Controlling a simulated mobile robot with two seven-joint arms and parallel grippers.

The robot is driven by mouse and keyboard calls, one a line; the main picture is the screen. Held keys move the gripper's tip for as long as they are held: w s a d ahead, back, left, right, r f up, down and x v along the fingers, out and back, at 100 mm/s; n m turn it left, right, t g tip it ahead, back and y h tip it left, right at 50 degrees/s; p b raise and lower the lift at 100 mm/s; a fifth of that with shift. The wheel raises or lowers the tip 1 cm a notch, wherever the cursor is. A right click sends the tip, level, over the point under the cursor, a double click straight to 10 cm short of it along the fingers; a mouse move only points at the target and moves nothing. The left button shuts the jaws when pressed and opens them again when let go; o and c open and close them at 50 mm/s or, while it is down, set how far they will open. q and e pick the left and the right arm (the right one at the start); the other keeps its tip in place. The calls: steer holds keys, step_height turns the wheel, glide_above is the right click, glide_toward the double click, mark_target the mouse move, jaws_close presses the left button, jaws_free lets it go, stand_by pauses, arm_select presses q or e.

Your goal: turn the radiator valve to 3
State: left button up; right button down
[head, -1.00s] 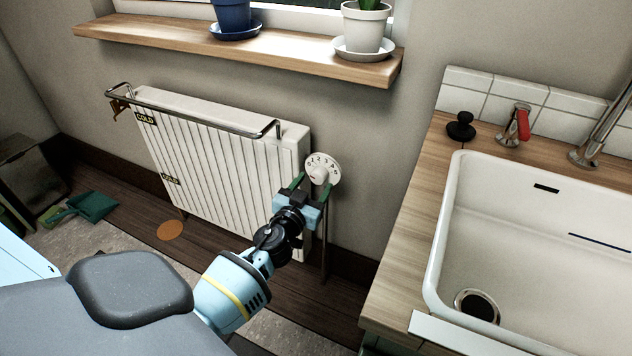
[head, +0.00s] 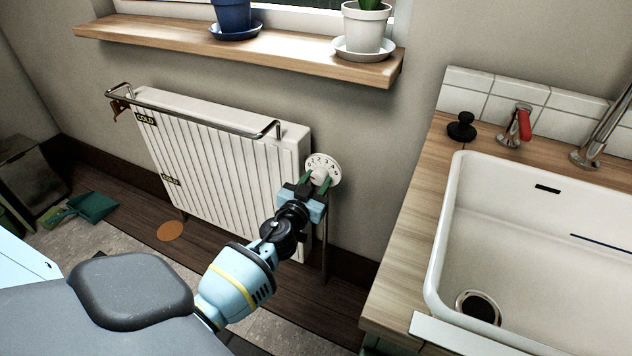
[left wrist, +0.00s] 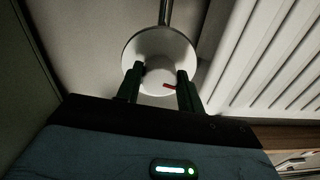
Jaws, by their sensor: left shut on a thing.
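The radiator valve has a white round dial (head: 324,163) with black numbers along its upper rim and a white knob (head: 319,176) at its middle. It sits at the right end of the white radiator (head: 215,170). My left gripper (head: 317,183) has its green fingers on both sides of the knob. In the left wrist view the fingers are shut on the knob (left wrist: 159,82), and a red pointer mark shows beside the right finger. I cannot tell which number the pointer meets. My right gripper is not in view.
A chrome rail (head: 195,112) runs along the radiator's top front. A wooden sill (head: 240,50) with potted plants is above. A wooden counter (head: 400,240) with a white sink (head: 540,240) stands at the right. A green dustpan (head: 93,206) lies on the floor at the left.

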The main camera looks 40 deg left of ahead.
arm_select(q)
steer(key=shift+m, duration=0.3)
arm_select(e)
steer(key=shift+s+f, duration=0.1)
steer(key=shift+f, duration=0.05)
arm_select(q)
steer(key=m+b, duration=0.1)
steer(key=m, duration=0.1)
steer(key=shift+f+m, duration=0.1)
steer(key=shift+m, duration=0.3)
steer(key=m, duration=0.3)
steer(key=shift+a+m+b, duration=0.1)
steer(key=shift+m+b, duration=0.25)
steer(key=shift+m, duration=0.05)
steer(key=m, duration=0.3)
steer(key=shift+m, duration=0.4)
steer(key=m, duration=0.3)
steer(key=shift+m, duration=0.3)
steer(key=m, duration=0.2)
steer(key=shift+r+m, duration=0.2)
steer(key=shift+m, duration=0.5)
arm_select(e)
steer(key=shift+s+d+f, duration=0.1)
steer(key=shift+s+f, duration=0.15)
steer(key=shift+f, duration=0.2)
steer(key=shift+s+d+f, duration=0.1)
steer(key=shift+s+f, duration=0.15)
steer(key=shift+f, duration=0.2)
